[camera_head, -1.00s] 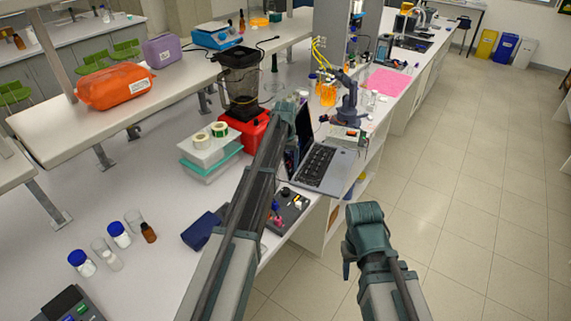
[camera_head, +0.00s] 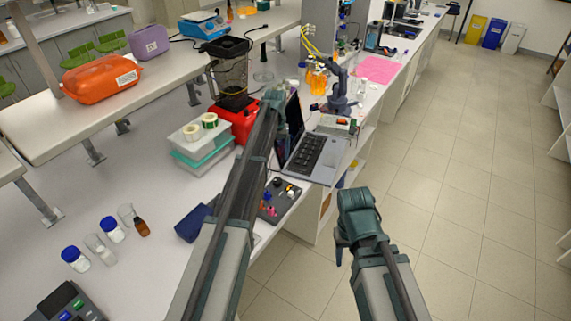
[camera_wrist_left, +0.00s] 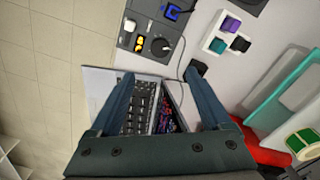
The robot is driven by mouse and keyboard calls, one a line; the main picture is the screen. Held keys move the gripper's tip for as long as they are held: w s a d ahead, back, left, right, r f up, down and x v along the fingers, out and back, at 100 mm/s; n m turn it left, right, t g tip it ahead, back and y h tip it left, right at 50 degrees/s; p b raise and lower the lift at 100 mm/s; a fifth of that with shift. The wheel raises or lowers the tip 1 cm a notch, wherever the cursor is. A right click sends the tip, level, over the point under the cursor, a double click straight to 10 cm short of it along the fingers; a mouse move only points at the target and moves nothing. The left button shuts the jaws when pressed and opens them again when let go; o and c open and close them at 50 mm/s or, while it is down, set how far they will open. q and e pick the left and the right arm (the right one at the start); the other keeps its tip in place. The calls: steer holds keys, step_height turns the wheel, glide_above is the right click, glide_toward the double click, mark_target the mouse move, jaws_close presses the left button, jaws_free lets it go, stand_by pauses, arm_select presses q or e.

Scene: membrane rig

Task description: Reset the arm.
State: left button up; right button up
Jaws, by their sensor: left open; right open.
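My left gripper (camera_head: 274,96) reaches over the bench near the laptop. In the left wrist view my left gripper (camera_wrist_left: 160,90) is open and empty, with an open laptop (camera_wrist_left: 140,104) beyond its fingers. The laptop also shows in the head view (camera_head: 318,158). A small dark desktop arm (camera_head: 340,92) stands behind the laptop, near orange liquid containers. A grey control panel (camera_wrist_left: 150,36) with a black knob, yellow lights and a blue part lies by the laptop. My right gripper (camera_head: 342,250) hangs over the floor right of the bench; its fingertips are partly hidden.
A red-based blender (camera_head: 236,122) and stacked boxes (camera_head: 200,150) stand left of the laptop. Blue-capped bottles (camera_head: 75,260) and a dark blue box (camera_head: 194,224) are nearer. A pink sheet (camera_head: 378,69) lies farther back. The tiled floor (camera_head: 460,190) at the right is clear.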

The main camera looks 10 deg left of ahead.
arm_select(q)
steer(key=s+d+f+m+b, duration=0.1)
steer(key=s+d+f+b, duration=0.3)
steer(key=s, duration=0.8)
steer(key=s+d+f+m+b, duration=0.2)
steer(key=s+d, duration=0.5)
steer(key=s, duration=0.5)
steer(key=s+d+f+m+y+b, duration=0.1)
steer(key=s+d+f+b, duration=0.4)
steer(key=s, duration=0.7)
steer(key=shift+s+d+f+m+b, duration=0.3)
steer(key=shift+s+d+m+b, duration=0.1)
steer(key=shift+d+m, duration=0.25)
arm_select(e)
step_height(320, 180, down, 12)
steer(key=shift+r, duration=0.15)
arm_select(q)
steer(key=shift+f, duration=0.1)
